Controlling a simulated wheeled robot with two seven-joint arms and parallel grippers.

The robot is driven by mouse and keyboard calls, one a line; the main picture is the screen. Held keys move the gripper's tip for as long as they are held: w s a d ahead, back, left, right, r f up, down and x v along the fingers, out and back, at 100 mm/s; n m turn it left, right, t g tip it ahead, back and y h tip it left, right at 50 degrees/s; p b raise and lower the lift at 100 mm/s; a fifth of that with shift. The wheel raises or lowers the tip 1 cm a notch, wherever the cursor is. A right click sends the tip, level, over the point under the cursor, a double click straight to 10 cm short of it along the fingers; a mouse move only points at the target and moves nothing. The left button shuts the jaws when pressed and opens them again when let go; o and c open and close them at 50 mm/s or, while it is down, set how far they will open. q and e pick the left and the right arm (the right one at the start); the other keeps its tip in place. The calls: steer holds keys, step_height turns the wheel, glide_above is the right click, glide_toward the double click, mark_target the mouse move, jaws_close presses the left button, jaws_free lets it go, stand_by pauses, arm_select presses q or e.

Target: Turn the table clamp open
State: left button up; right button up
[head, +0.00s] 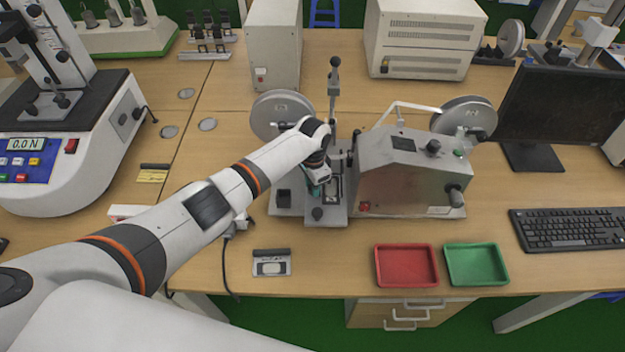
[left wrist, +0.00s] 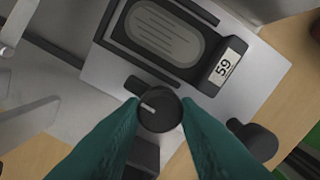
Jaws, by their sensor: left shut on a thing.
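The table clamp (head: 340,212) stands in the middle of the bench, a grey metal base with dark fittings. In the left wrist view its light plate (left wrist: 105,70) carries a dark frame around an oval ribbed pad (left wrist: 165,32) and a tag reading 59. My left gripper (head: 322,186) reaches down onto the clamp. In the left wrist view the teal fingers (left wrist: 160,112) are shut on a round black knob (left wrist: 158,115), one on each side. The knob's white mark points to the upper left. In the head view my gripper hides this knob. My right gripper is not in view.
A grey machine (head: 400,185) with a side knob stands close right of the clamp. A red tray (head: 405,284) and a green tray (head: 475,283) lie at the front right. A small plate (head: 271,262) lies front left. A force tester (head: 85,170) stands at left.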

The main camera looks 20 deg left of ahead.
arm_select(q)
steer(key=shift+n, duration=0.5)
steer(key=o, duration=1)
steer(key=shift+c, duration=0.2)
step_height(320, 180, up, 12)
stand_by(0.4)
